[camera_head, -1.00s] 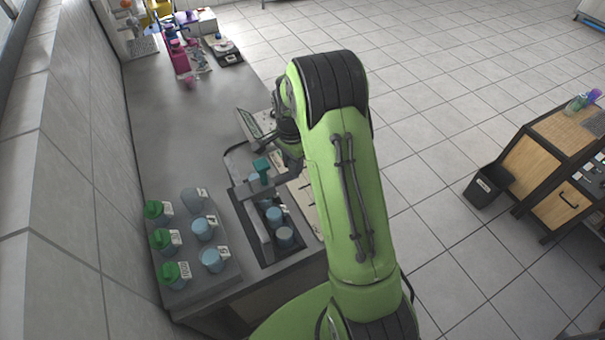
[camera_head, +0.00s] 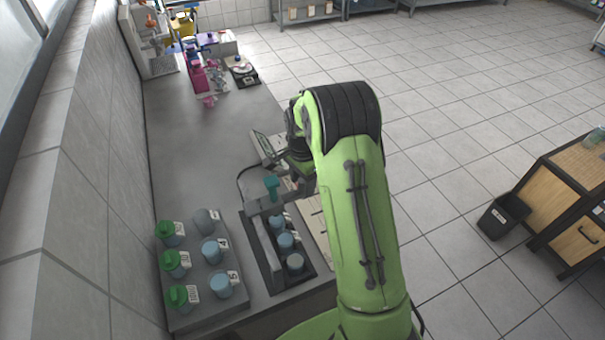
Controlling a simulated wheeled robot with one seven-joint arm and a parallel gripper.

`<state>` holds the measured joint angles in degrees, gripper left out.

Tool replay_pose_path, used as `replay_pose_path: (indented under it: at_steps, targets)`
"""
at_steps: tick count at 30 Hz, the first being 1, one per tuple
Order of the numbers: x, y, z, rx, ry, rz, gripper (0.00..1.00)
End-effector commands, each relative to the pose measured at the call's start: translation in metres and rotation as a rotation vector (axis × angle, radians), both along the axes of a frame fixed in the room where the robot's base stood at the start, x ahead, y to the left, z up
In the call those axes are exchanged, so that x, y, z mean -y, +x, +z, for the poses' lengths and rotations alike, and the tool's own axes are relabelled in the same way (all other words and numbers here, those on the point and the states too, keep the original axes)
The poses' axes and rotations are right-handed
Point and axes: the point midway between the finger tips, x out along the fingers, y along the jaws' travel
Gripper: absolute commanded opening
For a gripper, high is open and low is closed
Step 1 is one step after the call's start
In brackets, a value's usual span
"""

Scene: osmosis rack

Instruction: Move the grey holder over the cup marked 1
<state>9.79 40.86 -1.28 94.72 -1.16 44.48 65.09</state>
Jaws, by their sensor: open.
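A dark tray (camera_head: 249,266) at the counter's front right holds blue cups, including a middle cup (camera_head: 285,240) and a front cup (camera_head: 296,262). Small white tags stand by them, too small to read, so I cannot tell which is marked 1. A grey bar (camera_head: 268,249), possibly part of the grey holder, runs along the tray's left side. A teal upright piece (camera_head: 271,187) rises behind the cups. My gripper (camera_head: 270,200) is open beside this teal piece, partly hidden by my green arm. I cannot tell whether it touches the piece.
A grey tray (camera_head: 205,319) at the left holds green-lidded cups (camera_head: 176,264) and open blue cups (camera_head: 221,284) with tags. A tiled wall (camera_head: 85,190) borders the counter. Pink items (camera_head: 196,75) and a scale (camera_head: 242,72) stand at the back. The middle counter (camera_head: 195,150) is clear.

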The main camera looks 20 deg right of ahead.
Motion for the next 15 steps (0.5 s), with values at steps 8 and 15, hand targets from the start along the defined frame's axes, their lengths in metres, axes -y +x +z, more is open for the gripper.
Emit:
replay_pose_path:
  at_steps: [8,15]
  targets:
    - [0.000,0.001,0.064,0.009,-0.001,0.001,0.52]
    - [0.000,0.001,0.129,0.007,-0.001,-0.001,0.52]
